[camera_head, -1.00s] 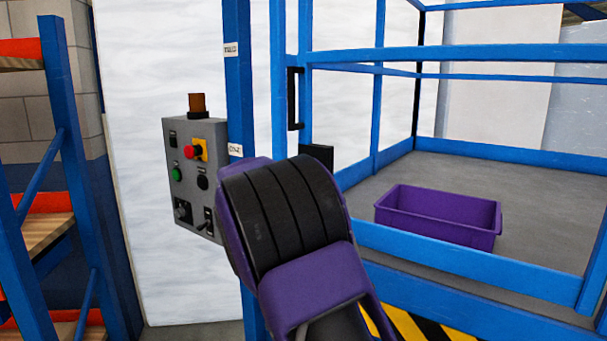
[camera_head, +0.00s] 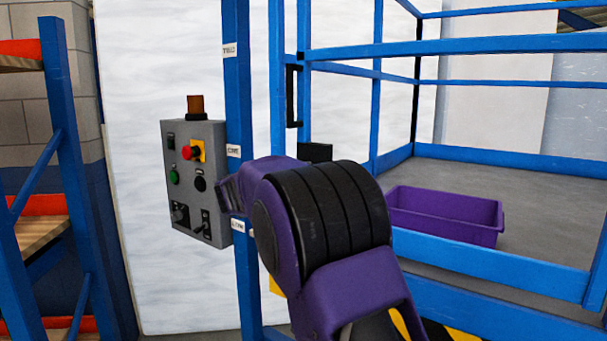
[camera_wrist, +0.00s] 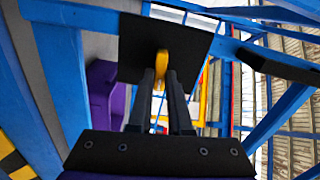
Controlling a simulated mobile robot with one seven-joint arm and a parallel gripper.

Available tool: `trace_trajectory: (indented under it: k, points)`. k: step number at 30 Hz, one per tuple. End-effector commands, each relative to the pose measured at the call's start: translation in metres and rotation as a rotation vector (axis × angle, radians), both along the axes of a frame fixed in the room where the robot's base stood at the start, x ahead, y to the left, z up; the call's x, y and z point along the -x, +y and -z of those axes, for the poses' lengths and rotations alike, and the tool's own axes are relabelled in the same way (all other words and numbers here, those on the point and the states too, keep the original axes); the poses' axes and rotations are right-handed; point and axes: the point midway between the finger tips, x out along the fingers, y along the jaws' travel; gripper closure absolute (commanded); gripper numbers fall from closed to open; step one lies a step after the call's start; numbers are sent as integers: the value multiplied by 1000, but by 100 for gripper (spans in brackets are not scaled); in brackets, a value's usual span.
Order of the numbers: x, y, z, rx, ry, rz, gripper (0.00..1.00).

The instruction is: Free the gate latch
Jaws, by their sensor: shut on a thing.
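In the wrist view my gripper (camera_wrist: 161,90) has its two dark fingers close together on a small yellow latch tab (camera_wrist: 161,62). The tab stands in front of a square black plate (camera_wrist: 138,45). In the head view a black plate (camera_head: 316,152) shows on the blue gate frame, just below a black vertical handle (camera_head: 292,96). My purple and black arm covers the area below the plate, and my fingertips and the yellow tab cannot be made out there.
A grey control box (camera_head: 195,180) with buttons and switches hangs left of the blue post (camera_head: 238,110). A purple bin (camera_head: 446,214) sits on the floor inside the blue cage. Blue shelving (camera_head: 72,150) stands at the left edge.

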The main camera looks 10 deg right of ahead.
Motion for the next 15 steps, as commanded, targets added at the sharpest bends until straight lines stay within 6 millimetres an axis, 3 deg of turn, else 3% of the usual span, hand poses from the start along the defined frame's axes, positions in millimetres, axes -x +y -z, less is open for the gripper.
trace_trajectory:
  k: [15]
  points:
    - [0, 1, 0, -92, -92, -2, 100]
